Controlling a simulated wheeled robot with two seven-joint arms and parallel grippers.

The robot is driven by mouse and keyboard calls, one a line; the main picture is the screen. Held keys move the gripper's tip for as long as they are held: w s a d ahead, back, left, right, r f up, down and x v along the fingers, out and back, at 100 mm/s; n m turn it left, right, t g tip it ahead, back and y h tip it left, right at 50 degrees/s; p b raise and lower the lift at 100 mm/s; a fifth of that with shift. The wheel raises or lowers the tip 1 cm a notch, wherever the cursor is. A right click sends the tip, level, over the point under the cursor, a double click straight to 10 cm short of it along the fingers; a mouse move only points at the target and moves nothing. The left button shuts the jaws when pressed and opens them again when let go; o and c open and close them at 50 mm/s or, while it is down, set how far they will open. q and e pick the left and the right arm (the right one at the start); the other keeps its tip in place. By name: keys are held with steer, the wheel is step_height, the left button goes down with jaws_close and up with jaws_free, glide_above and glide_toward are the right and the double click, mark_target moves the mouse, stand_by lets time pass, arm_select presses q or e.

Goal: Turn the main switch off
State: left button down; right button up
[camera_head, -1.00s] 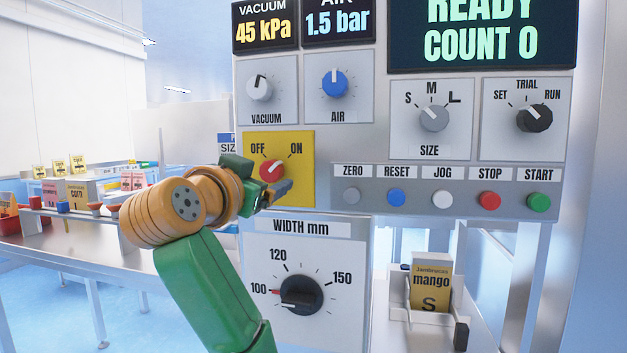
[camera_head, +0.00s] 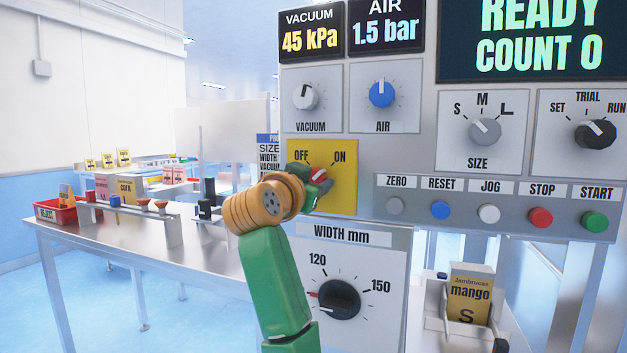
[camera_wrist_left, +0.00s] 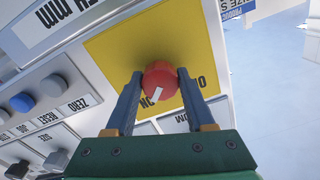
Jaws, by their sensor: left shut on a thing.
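The main switch is a red round knob (camera_head: 319,176) on a yellow plate (camera_head: 343,190) marked OFF at left and ON at right. Its white pointer mark leans toward ON. My left gripper (camera_head: 317,188) is at the knob and partly hides it. In the left wrist view the picture is turned over; the red knob (camera_wrist_left: 160,78) sits between the two fingers of my left gripper (camera_wrist_left: 158,88), which are shut on its sides. The white mark there points at the ON lettering. My right gripper is in neither current view.
The width dial (camera_head: 339,299) is just below the plate, and the vacuum knob (camera_head: 305,97) and air knob (camera_head: 382,94) are above. A button row with the grey zero button (camera_head: 396,206) is to the right. A table (camera_head: 120,238) with a red bin (camera_head: 58,211) stands left.

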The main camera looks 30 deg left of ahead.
arm_select(q)
steer(key=shift+n, duration=0.4)
steer(key=n+p, duration=0.1)
steer(key=n, duration=0.3)
steer(key=shift+r+p, duration=0.15)
steer(key=shift+p, duration=0.25)
steer(key=n+p, duration=0.1)
steer(key=n, duration=0.3)
steer(key=shift+p, duration=0.35)
steer(key=n+p, duration=0.2)
steer(key=n, duration=0.2)
steer(key=shift+r+n, duration=0.1)
steer(key=shift+n, duration=0.3)
steer(key=shift+n+p, duration=1)
steer(key=shift+n, duration=0.9)
steer(key=shift+h, duration=0.3)
steer(key=shift+c, duration=1.3)
jaws_free()
steer(key=shift+f, duration=0.2)
